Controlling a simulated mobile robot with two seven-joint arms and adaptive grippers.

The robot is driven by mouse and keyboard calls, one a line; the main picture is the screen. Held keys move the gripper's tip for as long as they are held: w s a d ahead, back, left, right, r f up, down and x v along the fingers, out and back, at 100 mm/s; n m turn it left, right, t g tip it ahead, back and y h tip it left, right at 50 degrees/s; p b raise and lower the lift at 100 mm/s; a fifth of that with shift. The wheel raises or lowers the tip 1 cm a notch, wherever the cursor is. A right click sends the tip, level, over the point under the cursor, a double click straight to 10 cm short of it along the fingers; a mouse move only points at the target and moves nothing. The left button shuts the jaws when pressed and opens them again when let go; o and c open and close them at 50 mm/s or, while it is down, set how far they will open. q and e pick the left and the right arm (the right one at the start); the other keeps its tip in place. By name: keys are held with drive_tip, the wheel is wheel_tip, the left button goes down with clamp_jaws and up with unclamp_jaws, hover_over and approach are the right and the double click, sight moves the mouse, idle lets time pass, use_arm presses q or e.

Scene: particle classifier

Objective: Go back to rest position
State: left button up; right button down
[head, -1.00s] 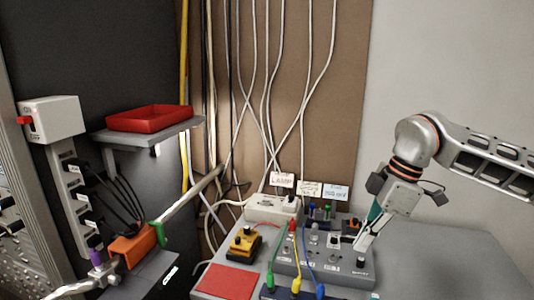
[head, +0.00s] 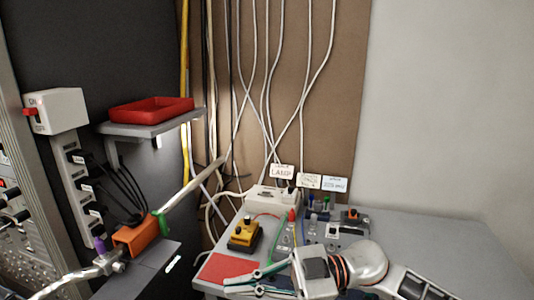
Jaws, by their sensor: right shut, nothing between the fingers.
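My right arm comes in from the lower right and lies low across the front of the grey table (head: 440,240). My right gripper (head: 236,285) points left, with its teal fingers by the front edge of the red mat (head: 228,268). The gripper is shut and holds nothing. The wrist and gripper body hide much of the grey control box (head: 290,262) and the plugs on its front. My left gripper is not in view.
A yellow-and-black block (head: 245,236) and a white lamp box (head: 272,197) stand behind the mat. A red tray (head: 152,109) sits on the wall shelf (head: 160,129). An orange block (head: 135,239) is at lower left. The table's right side is clear.

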drive_tip(key=w+d+f+m+t+h, duration=0.3)
drive_tip(key=d+f+m+t, duration=0.4)
drive_tip(key=t, duration=0.3)
drive_tip(key=w+d+f+m+t+h, duration=0.4)
drive_tip(key=d+f+m+t, duration=0.1)
drive_tip(key=f+m+t, duration=0.4)
drive_tip(key=s+d+f+m+g+h, duration=0.1)
drive_tip(key=s+d+f+g+h, duration=0.1)
drive_tip(key=s+d+f, duration=0.2)
drive_tip(key=s+d+f+m+g+h, duration=0.1)
drive_tip(key=s+d+f+h, duration=0.2)
drive_tip(key=f, duration=0.8)
drive_tip(key=s+d+f+m+g+h, duration=0.2)
drive_tip(key=s+d+f+h, duration=0.1)
drive_tip(key=s+d+f, duration=0.3)
drive_tip(key=s+f, duration=0.2)
drive_tip(key=s, duration=0.2)
drive_tip(key=shift+d+g, duration=0.15)
drive_tip(key=shift+g, duration=0.15)
